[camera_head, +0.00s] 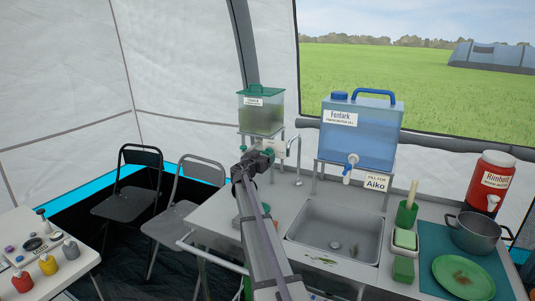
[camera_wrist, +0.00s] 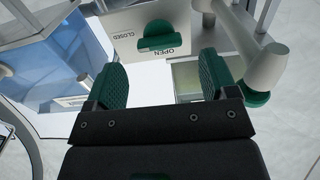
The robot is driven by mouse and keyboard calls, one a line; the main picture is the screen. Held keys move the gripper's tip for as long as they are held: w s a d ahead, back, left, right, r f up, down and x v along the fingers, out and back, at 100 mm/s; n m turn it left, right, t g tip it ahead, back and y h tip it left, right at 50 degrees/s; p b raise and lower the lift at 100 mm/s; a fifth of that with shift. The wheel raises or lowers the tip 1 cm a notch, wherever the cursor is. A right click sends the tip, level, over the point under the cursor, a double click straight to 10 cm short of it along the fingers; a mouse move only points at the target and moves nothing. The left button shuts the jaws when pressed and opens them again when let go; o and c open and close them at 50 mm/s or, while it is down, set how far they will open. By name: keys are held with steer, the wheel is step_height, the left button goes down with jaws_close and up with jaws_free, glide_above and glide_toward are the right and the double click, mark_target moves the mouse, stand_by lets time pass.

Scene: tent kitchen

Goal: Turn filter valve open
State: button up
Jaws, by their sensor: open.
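The filter tank (camera_head: 262,118) has a green lid and stands on a frame at the back left of the counter. In the wrist view, a green valve handle (camera_wrist: 157,36) sits on a pale plate (camera_wrist: 187,27) lettered OPEN and CLOSED. I cannot tell which word the handle points to. My gripper (camera_wrist: 160,78) is open and empty, its two green fingers spread, with the handle beyond and between them, apart from both. In the head view, my gripper (camera_head: 269,153) is just below the tank, and my arm hides part of the area there.
A grey pipe (camera_wrist: 263,70) with a green end stands close to my right finger. A sink (camera_head: 335,235), a pot (camera_head: 477,232) and a green plate (camera_head: 463,277) are further right. Folding chairs (camera_head: 130,185) stand left.

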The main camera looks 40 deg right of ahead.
mark_target(267, 153)
steer(key=x, duration=0.5)
steer(key=shift+d, duration=0.1)
steer(key=c, duration=0.9)
